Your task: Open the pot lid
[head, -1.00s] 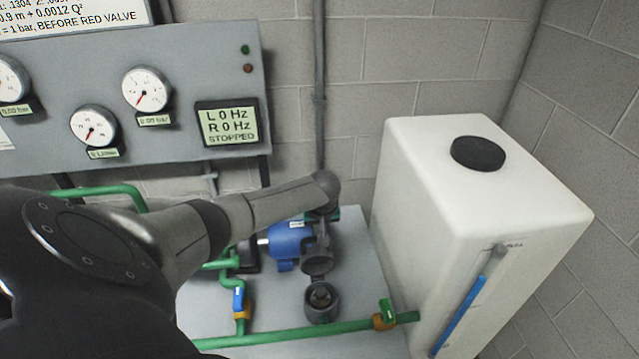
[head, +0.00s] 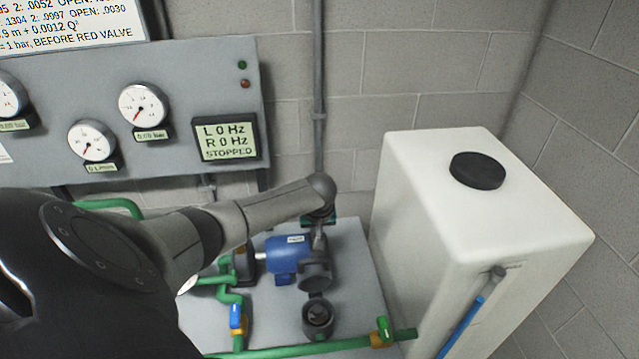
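The grey pot (head: 318,320) stands on the light base plate among the green pipes, and its round opening with a dark inside faces up. A grey round part that looks like its lid (head: 315,277) is just behind the opening, off the mouth. A narrow link seems to join the two. My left gripper (head: 318,240) points down above and behind this part, below my wrist. Its fingers are small and partly hidden, so I cannot tell whether they are open or touch the lid. My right gripper is not in view.
A blue pump motor (head: 287,257) is left of the lid. Green pipe (head: 300,350) with a green-handled valve (head: 384,329) runs in front of the pot. A white tank (head: 425,215) stands to the right. The panel display (head: 226,138) reads 0 Hz, STOPPED.

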